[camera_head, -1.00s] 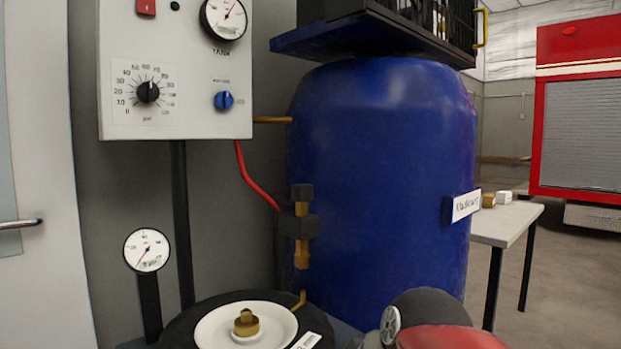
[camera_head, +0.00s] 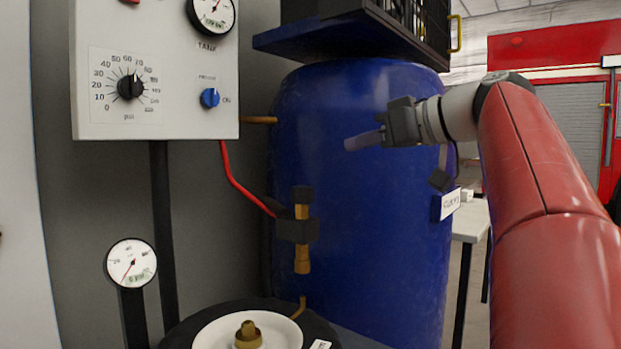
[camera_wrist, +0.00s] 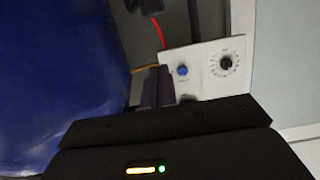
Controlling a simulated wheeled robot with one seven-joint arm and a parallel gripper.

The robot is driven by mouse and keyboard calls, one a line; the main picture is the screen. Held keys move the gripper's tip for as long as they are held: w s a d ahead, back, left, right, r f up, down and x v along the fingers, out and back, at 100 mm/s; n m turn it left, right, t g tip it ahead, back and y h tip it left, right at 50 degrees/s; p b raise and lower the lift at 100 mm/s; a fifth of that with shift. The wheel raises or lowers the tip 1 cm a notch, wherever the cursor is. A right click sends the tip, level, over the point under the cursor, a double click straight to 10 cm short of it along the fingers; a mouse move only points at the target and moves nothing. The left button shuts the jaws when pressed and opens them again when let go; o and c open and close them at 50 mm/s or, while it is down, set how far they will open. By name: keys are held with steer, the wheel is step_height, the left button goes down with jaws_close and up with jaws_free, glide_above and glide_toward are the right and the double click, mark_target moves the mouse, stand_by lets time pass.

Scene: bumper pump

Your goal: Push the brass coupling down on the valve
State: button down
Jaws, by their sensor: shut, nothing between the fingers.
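The valve (camera_head: 297,228) is a dark block beside the blue tank, with a red hose running to it. The brass coupling (camera_head: 302,262) hangs at its lower end, above the white dish. My gripper (camera_head: 350,143) is shut and empty in front of the tank, up and to the right of the valve, with its fingers pointing left. In the wrist view the gripper's fingers (camera_wrist: 157,88) show dark in front of the control panel. I cannot make out the coupling in the wrist view.
The control panel (camera_head: 155,115) with a dial and blue knob is at upper left. The blue tank (camera_head: 360,220) fills the middle. A white dish (camera_head: 282,335) with a brass fitting (camera_head: 248,336) is below the valve. A gauge (camera_head: 131,263) stands at left, a table (camera_head: 470,222) at right.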

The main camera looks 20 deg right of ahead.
stand_by(0.3)
steer(key=p, duration=0.1)
glide_above(311, 198)
step_height(311, 198, down, 2)
steer(key=shift+s+d+f+b, duration=0.1)
steer(key=shift+s+f+b, duration=0.15)
steer(key=shift+f, duration=0.85)
steer(key=shift+s+d+f+b, duration=0.15)
steer(key=shift+f+b, duration=0.1)
steer(key=shift+f, duration=0.85)
steer(key=shift+f, duration=0.1)
step_height(311, 198, down, 4)
steer(key=b, duration=0.4)
steer(key=shift+r, duration=0.2)
